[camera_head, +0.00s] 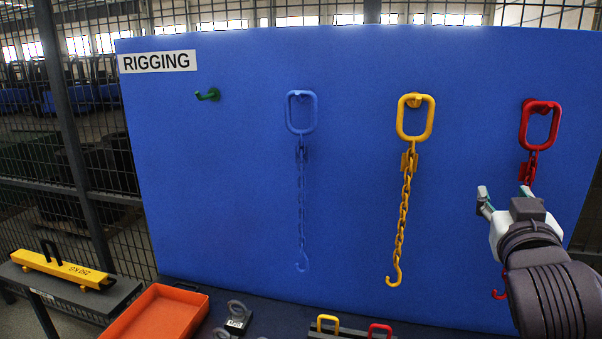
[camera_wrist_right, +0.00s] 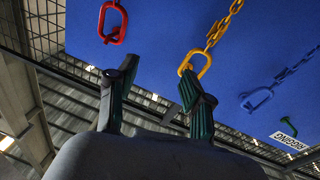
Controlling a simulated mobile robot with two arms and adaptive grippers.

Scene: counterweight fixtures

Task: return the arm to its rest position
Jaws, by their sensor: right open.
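My right gripper (camera_head: 504,191) is in front of the right part of the blue board, just left of the red chain. Its two fingers are apart with nothing between them; they also show open in the right wrist view (camera_wrist_right: 158,78). The red chain (camera_head: 540,128) hangs by its ring from a hook, and my right arm hides most of its lower length. The yellow chain (camera_head: 405,195) hangs to the left of the gripper, apart from it. The blue chain (camera_head: 301,180) hangs further left. My left gripper is out of view.
The blue board (camera_head: 240,200) bears a RIGGING label (camera_head: 157,62) and an empty green hook (camera_head: 208,95). Below stand an orange tray (camera_head: 155,312), a grey weight (camera_head: 237,318), and yellow (camera_head: 328,319) and red (camera_head: 380,328) handles. A yellow beam (camera_head: 60,268) lies on a side table.

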